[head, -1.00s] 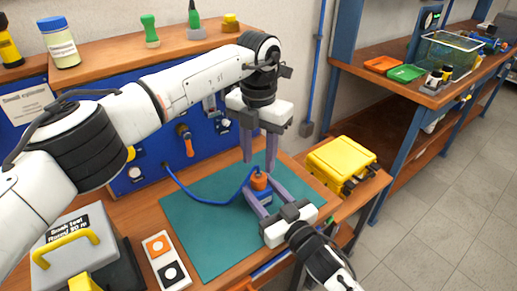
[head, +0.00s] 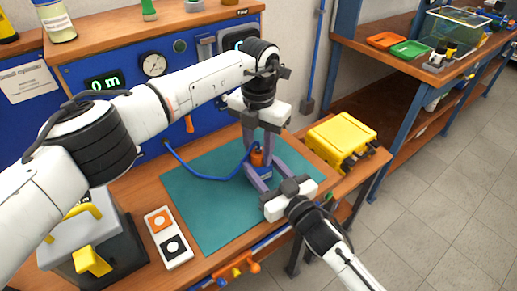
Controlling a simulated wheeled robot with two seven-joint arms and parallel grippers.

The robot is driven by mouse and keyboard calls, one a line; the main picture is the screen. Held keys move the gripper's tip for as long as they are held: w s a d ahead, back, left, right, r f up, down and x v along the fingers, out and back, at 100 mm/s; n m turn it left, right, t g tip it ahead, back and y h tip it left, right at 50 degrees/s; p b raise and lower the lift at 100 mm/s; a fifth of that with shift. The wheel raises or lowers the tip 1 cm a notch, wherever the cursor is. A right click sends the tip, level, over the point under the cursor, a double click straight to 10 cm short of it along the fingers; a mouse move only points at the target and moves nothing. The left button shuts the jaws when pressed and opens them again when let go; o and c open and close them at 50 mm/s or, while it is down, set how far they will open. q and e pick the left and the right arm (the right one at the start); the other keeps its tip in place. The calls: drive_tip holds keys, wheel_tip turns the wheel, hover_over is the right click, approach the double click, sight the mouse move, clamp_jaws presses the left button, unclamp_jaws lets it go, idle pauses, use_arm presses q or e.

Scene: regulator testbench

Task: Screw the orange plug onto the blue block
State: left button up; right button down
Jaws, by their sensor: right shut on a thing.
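The orange plug (head: 257,158) sits upright at the top of the small blue block (head: 262,171); I cannot tell whether its thread is engaged. A blue hose runs to it from the panel. My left gripper (head: 259,151) points down from above, with its fingers on either side of the plug. The fingers partly hide it, and I cannot tell whether they press on it. My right gripper (head: 259,176) reaches in from the lower right and is shut on the blue block, over the green mat (head: 205,215). Its fingers cover the block's sides.
A yellow case (head: 341,139) stands right of the mat. A white tray with orange and black round parts (head: 168,237) lies at the left. A grey box with a yellow handle (head: 85,240) is at the lower left. The blue panel (head: 80,115) stands behind.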

use_arm(q)
drive_tip(key=m, duration=0.4)
drive_tip(key=shift+m, duration=0.3)
drive_tip(key=m, duration=0.4)
drive_tip(key=o, duration=1.2)
drive_tip(key=shift+o, duration=0.2)
wheel_tip(320, 180, up, 12)
use_arm(e)
drive_tip(key=c, duration=0.9)
unclamp_jaws()
drive_tip(key=shift+s, duration=0.1)
